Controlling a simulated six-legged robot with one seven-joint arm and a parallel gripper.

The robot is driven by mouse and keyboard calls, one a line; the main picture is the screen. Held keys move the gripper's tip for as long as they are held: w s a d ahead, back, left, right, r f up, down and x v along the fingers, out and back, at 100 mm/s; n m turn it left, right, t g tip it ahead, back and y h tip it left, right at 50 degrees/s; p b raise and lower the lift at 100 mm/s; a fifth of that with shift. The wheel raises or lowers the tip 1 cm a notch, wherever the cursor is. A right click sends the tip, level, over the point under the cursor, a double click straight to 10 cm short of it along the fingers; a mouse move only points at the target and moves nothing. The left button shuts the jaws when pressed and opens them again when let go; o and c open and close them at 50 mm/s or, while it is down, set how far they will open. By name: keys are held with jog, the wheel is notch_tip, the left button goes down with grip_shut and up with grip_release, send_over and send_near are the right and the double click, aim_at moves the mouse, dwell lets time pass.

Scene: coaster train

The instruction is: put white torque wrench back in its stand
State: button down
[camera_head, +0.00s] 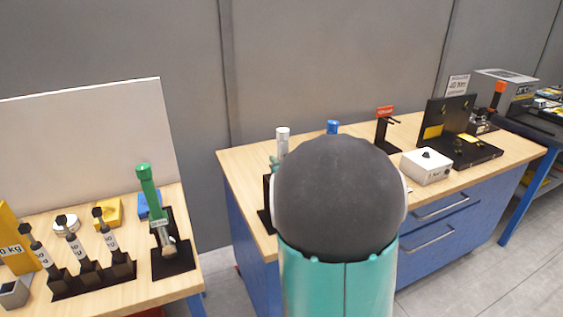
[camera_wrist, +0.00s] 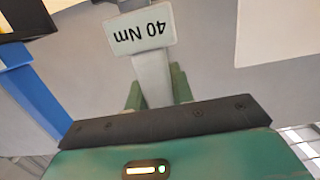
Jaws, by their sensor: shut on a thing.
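In the wrist view, my gripper (camera_wrist: 156,88) is shut on the white torque wrench (camera_wrist: 152,72), its pale shaft between the green fingers. A plate reading "40 Nm" shows upside down just beyond them. In the head view, the wrench's white upright end (camera_head: 282,140) rises left of my dark arm joint, with a bit of teal beside it. My arm hides the gripper and most of the wrench there. A black stand part (camera_head: 267,205) shows low at the left edge of my arm; whether the wrench touches it cannot be told.
A green wrench (camera_head: 147,185) stands in a black stand on the left bench. A blue-topped thing (camera_head: 332,127) shows behind my arm. A red-labelled black stand (camera_head: 385,128), a white box (camera_head: 427,166) and a black fixture (camera_head: 465,145) stand on the right bench. A gap separates the benches.

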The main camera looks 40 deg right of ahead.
jog(key=shift+r+x, duration=0.2)
jog(key=shift+x, duration=0.75)
jog(key=shift+f, duration=0.8)
dwell(1.3)
jog(key=c, duration=1.1)
grip_release()
jog(key=v, duration=1.3)
jog(key=shift+s+a, duration=0.2)
jog(key=shift+s, duration=0.15)
